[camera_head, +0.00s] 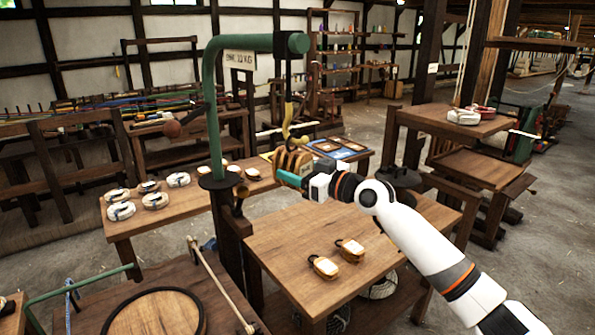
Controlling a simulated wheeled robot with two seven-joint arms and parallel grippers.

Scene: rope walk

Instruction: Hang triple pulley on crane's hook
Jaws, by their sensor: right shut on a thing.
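The green crane (213,110) stands at the middle left, and its arm reaches right with a small white sign. The yellow hook (288,125) hangs below the end of the crane's arm. My right gripper (292,174) is shut on the wooden triple pulley (290,159) and holds it just under the hook, above the tables. The pulley's top is close to the hook's lower end in the picture; I cannot tell whether they touch or are linked. My left gripper is not in view.
Two small pulleys (325,267) lie on the front table (300,285). A side table (455,122) holds a white and a red item. A round board (155,315) is at the bottom left.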

